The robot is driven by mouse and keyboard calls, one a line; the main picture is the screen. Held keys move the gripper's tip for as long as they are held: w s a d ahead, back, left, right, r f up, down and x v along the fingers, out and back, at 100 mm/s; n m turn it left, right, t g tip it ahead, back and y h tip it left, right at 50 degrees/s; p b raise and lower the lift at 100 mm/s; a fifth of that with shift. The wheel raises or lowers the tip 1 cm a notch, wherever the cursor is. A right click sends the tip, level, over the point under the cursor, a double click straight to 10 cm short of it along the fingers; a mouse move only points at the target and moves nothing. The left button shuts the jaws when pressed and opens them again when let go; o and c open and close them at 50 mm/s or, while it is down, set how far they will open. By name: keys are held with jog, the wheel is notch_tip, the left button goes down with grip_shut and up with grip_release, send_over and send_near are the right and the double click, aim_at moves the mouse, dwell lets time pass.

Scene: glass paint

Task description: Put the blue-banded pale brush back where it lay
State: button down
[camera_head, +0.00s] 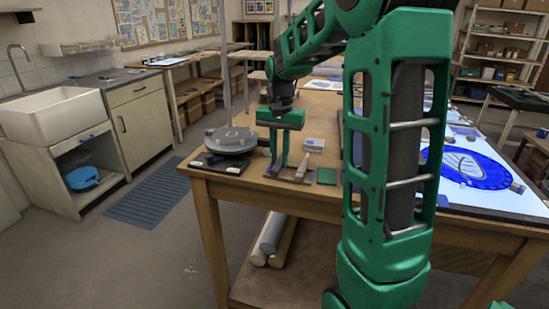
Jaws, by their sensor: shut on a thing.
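My gripper (283,166) points straight down over the near left corner of the wooden table (225,187). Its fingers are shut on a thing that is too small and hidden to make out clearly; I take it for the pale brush. A slim pale thing (303,165) slants just right of the fingers, low at the tabletop. I cannot tell whether it is in the grip, and no blue band can be made out. The fingertips are close to the tabletop; whether anything touches it is unclear.
A round grey disc (230,138) and a dark slab are left of my gripper. A small whitish box (314,145) and a green square (327,177) lie to the right. A lit panel with a blue round design (468,167) is farther right. My arm hides the table's middle.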

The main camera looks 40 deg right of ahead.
jog(key=shift+f, duration=0.15)
jog(key=c, duration=1.6)
grip_release()
notch_tip(320, 180, up, 11)
jog(key=s+a+f+n, duration=0.1)
jog(key=s+f, duration=0.3)
jog(key=s, duration=0.5)
jog(key=s+a+f+n, duration=0.1)
jog(key=s+f, duration=0.4)
jog(key=s, duration=0.5)
jog(key=s+a+f+n, duration=0.1)
jog(key=s+f, duration=0.3)
jog(key=s, duration=0.5)
jog(key=shift+s+a+f+n, duration=0.15)
jog(key=shift+a+f+n, duration=0.2)
jog(key=shift+n, duration=0.15)
